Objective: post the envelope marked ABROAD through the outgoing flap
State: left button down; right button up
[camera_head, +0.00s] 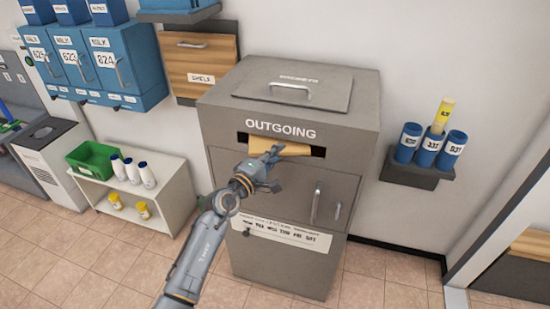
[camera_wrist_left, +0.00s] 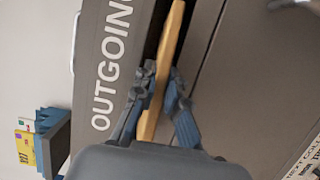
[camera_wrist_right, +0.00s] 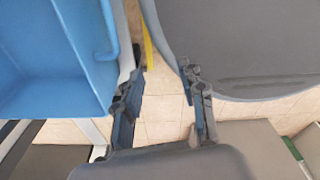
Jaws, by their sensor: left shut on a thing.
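The outgoing box is a grey cabinet (camera_head: 345,115) with a dark slot (camera_head: 318,152) under the word OUTGOING. A manila envelope (camera_head: 292,149) lies at the slot, its far edge seemingly inside the opening. My left gripper (camera_head: 262,172) is just in front of the slot and shut on the envelope. In the left wrist view the envelope (camera_wrist_left: 172,45) shows edge-on between the fingers (camera_wrist_left: 160,82), running toward the dark opening. No ABROAD marking can be read. My right gripper (camera_wrist_right: 160,85) shows only in its wrist view, with its fingers apart and nothing between the tips.
The grey cabinet has handles on its front and lid. Blue lockers (camera_head: 130,55) hang at the left, above a white shelf unit (camera_head: 165,190) with a green bin (camera_head: 92,160). A wall shelf (camera_head: 415,176) holds tubes at the right. A blue container (camera_wrist_right: 55,60) is near my right gripper.

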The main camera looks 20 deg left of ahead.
pick_arm(q)
jog(key=shift+w+b, duration=0.3)
jog(key=shift+w, duration=0.4)
jog(key=c, duration=1.3)
grip_release()
jog(key=shift+d, duration=0.1)
jog(key=shift+s+f, duration=0.1)
jog(key=shift+s, duration=0.1)
jog(key=s+p, duration=0.4)
jog(key=s, duration=0.4)
jog(key=shift+s+a, duration=0.2)
jog(key=shift+s, duration=0.15)
